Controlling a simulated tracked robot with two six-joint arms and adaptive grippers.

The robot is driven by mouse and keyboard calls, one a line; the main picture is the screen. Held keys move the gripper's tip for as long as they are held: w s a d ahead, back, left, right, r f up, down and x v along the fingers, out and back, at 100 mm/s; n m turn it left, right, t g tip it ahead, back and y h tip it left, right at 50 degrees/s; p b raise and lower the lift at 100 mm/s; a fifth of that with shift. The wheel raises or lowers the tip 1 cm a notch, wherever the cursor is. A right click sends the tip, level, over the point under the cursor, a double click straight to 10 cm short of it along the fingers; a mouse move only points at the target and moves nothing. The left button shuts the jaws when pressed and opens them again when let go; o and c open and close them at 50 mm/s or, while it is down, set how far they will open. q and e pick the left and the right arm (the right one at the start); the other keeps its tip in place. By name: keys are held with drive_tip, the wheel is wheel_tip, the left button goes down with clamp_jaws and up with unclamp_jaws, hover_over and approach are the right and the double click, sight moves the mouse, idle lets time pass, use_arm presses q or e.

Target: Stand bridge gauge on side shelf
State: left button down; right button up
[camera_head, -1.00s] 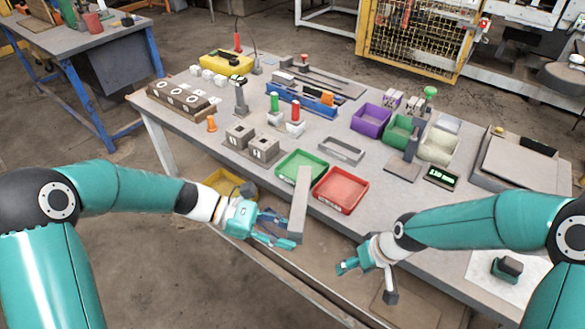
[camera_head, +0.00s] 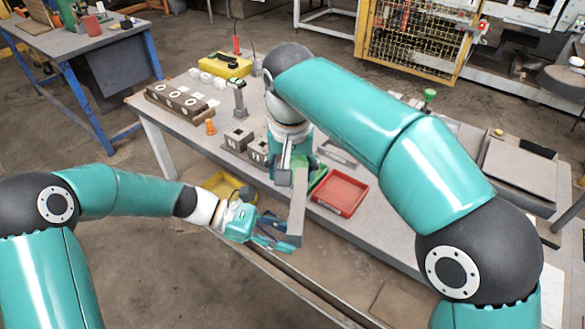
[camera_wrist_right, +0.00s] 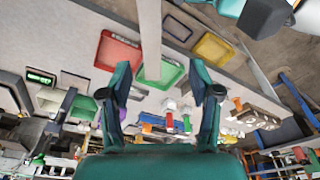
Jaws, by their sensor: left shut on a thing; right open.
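The long, light-grey bar, which I take for the bridge gauge (camera_head: 297,212), stands nearly upright in front of the table. My left gripper (camera_head: 284,238) is shut on its lower part. My right gripper (camera_head: 292,172) is open near the bar's upper end and partly hidden by its own wrist. In the right wrist view the bar (camera_wrist_right: 151,40) runs from the top edge to a point between the open fingers (camera_wrist_right: 163,85); I see no contact. I cannot make out for certain which surface is the side shelf.
A red tray (camera_head: 341,193) lies just right of the bar. A green tray (camera_head: 318,181) is mostly hidden behind my right gripper. A yellow bin (camera_head: 222,184) sits at the table's front edge, and grey blocks (camera_head: 239,138) stand behind. My right arm covers much of the tabletop.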

sight(292, 203)
drive_tip(key=shift+s+f, duration=0.15)
drive_tip(key=shift+f, duration=0.55)
use_arm(q)
drive_tip(key=shift+s+r, duration=0.1)
drive_tip(key=shift+r, duration=0.05)
use_arm(e)
drive_tip(key=f, duration=0.3)
drive_tip(key=w+f, duration=0.1)
drive_tip(key=f, duration=0.6)
drive_tip(key=shift+w+f, duration=0.3)
drive_tip(key=shift+w, duration=0.05)
drive_tip(key=shift+c, duration=0.3)
drive_tip(key=shift+a, duration=0.1)
clamp_jaws()
use_arm(q)
drive_tip(key=c, duration=0.7)
unclamp_jaws()
